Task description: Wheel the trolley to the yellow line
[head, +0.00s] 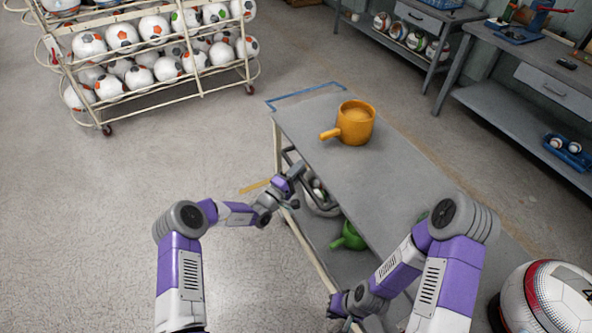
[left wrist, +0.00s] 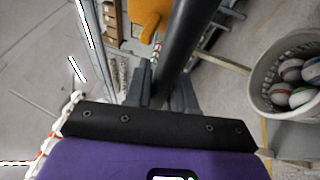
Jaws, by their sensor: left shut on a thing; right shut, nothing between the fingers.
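The trolley (head: 390,185) has a grey top and a lower shelf (head: 335,258). An orange pot (head: 355,123) stands on its top. A green pot (head: 350,236) sits on the lower shelf. My left gripper (head: 292,180) is shut on the trolley's dark handle bar, at the trolley's near left side; the bar (left wrist: 183,35) runs between the fingers in the left wrist view. My right gripper (head: 345,308) is shut and empty, low beside the trolley. A short stretch of yellow line (head: 255,186) shows on the floor left of the trolley; the rest is hidden.
A rack of balls (head: 150,95) stands at upper left. Workbenches (head: 520,75) line the upper right. A large ball (head: 545,300) is at lower right. The left floor is clear. A ball basket (left wrist: 262,85) shows in the left wrist view.

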